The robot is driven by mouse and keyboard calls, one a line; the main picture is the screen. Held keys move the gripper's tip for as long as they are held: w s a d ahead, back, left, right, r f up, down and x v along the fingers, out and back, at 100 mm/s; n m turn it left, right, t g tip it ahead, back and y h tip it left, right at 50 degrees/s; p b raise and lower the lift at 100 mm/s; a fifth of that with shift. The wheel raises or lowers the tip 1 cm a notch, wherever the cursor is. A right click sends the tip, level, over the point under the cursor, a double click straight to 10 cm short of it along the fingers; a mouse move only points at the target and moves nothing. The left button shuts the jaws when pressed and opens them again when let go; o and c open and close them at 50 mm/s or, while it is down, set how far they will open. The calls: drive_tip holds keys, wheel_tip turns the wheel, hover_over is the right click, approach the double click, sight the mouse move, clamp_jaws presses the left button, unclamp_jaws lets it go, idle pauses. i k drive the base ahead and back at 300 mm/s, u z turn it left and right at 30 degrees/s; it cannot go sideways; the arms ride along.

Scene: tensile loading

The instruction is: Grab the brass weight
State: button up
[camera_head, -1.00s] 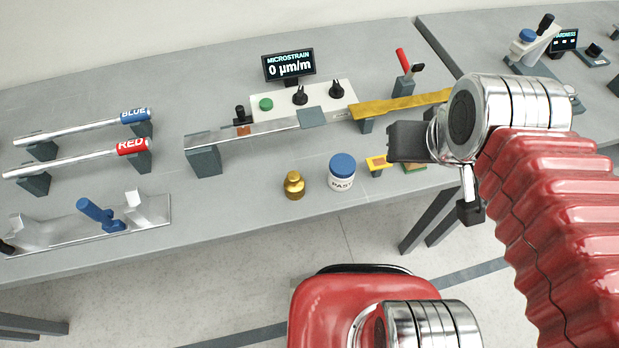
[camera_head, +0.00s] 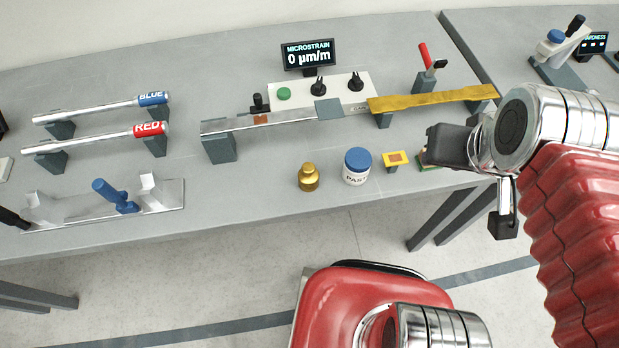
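The brass weight (camera_head: 309,178) is a small gold cylinder with a knob on top. It stands upright near the front edge of the grey bench, just left of a white jar with a blue lid (camera_head: 357,167). My gripper (camera_head: 447,146) is at the right, apart from the weight, with the jar and a small yellow piece (camera_head: 395,160) between them in the picture. Only its dark end shows from the side. I cannot tell whether its fingers are open or shut, or whether anything is between them.
A metal strip on supports (camera_head: 268,121) and a yellow bar (camera_head: 430,97) run behind the weight. A microstrain display (camera_head: 308,57) stands at the back. Red (camera_head: 150,131) and blue (camera_head: 152,99) labelled rods and a metal fixture (camera_head: 75,207) are left. Bare bench lies left of the weight.

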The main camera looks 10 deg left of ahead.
sight(308, 177)
drive_tip(key=k, duration=1.75)
drive_tip(key=u, duration=1.1)
drive_tip(key=i, duration=1)
drive_tip(key=u, duration=0.05)
